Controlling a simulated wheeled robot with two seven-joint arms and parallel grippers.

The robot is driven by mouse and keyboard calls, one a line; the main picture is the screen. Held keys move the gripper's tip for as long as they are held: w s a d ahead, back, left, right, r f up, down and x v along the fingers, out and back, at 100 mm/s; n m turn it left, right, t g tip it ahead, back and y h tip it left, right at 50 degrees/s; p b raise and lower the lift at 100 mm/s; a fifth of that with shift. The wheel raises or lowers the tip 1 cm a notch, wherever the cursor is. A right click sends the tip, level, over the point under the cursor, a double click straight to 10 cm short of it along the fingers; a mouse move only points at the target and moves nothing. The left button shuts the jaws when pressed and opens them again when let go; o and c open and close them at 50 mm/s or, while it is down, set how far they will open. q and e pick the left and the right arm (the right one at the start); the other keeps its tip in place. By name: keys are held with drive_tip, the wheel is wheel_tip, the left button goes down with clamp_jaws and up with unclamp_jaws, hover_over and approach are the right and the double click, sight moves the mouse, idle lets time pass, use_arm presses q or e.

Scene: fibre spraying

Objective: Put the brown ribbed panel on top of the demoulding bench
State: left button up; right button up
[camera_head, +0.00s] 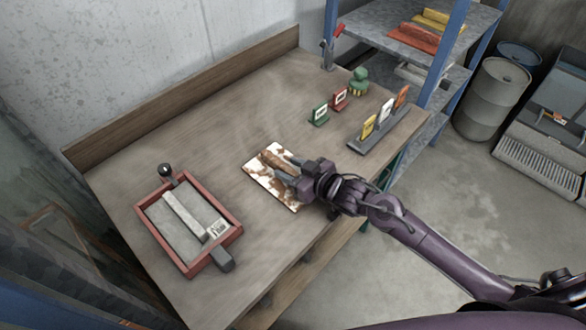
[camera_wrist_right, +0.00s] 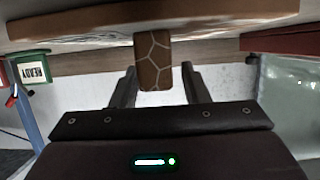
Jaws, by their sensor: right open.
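The brown ribbed panel (camera_head: 257,176) has patchy white and brown faces. It lies flat on the demoulding bench (camera_head: 215,150), near the middle of its wooden top. My right gripper (camera_head: 283,171) is over the panel with its fingers open. In the right wrist view the panel's brown rib (camera_wrist_right: 153,62), with pale crackle lines, stands between my open fingers (camera_wrist_right: 157,85), with a gap on each side. The panel's slab (camera_wrist_right: 80,24) runs along the top of that view. My arm hides part of the panel in the head view. My left gripper is not in view.
A red-framed tray (camera_head: 158,256) with a grey bar sits at the bench's left. Small green and red signs (camera_head: 319,114) and a dark rack of coloured cards (camera_head: 383,128) stand at the right. A blue-posted shelf (camera_head: 455,48) rises behind the bench's right end.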

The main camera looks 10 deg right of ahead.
drive_tip(key=shift+r, duration=0.15)
drive_tip(key=b+v, duration=0.1)
drive_tip(key=v, duration=1)
drive_tip(key=shift+s, duration=0.1)
drive_tip(key=shift+s+d+r, duration=0.15)
drive_tip(key=shift+s+d, duration=0.1)
drive_tip(key=shift+s, duration=0.1)
